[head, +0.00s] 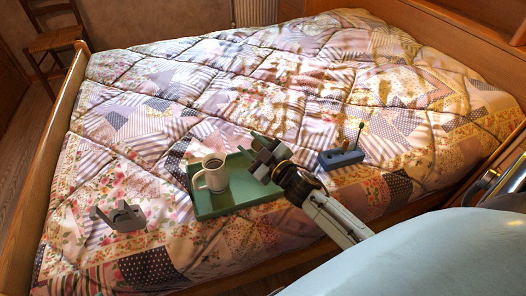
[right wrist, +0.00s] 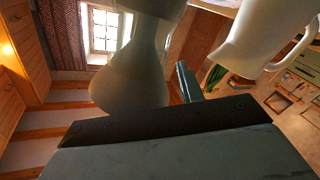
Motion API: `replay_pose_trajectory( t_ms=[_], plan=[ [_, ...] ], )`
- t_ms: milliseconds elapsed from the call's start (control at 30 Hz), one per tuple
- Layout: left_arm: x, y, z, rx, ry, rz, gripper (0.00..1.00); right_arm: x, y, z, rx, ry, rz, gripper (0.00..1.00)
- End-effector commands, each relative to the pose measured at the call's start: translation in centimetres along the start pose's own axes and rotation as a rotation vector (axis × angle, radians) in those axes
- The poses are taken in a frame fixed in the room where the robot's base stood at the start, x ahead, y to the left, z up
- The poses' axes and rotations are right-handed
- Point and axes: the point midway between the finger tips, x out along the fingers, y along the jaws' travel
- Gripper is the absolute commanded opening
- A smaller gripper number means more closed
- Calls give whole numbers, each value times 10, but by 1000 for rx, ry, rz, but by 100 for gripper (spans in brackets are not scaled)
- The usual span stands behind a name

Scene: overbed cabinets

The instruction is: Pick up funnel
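A pale, translucent piece with a narrow waist (right wrist: 135,60), possibly the funnel, stands close in front of my right gripper in the right wrist view. I cannot make out a clear funnel in the head view. My right gripper (head: 264,157) is low over the back right part of the green tray (head: 213,206). One grey finger (right wrist: 187,82) shows beside the pale piece. The other finger is hidden there, so I cannot tell whether they grip it. My left gripper is not in view.
A grey object (head: 119,216) lies at the left. The far quilt (head: 240,70) is clear.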

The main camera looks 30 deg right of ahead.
Motion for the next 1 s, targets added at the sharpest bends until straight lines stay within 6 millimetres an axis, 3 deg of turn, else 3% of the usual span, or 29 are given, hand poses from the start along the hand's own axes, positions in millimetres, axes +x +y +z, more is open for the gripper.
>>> replay_pose_trajectory(
  t_ms=[200,500,1000],
  plan=[
    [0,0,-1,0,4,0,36,0,0,0,0,0,0,37],
    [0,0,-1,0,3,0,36,0,0,0,0,-1,0,0],
    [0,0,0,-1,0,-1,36,-1,-2,3,3,-7,-3,0]
  ],
)
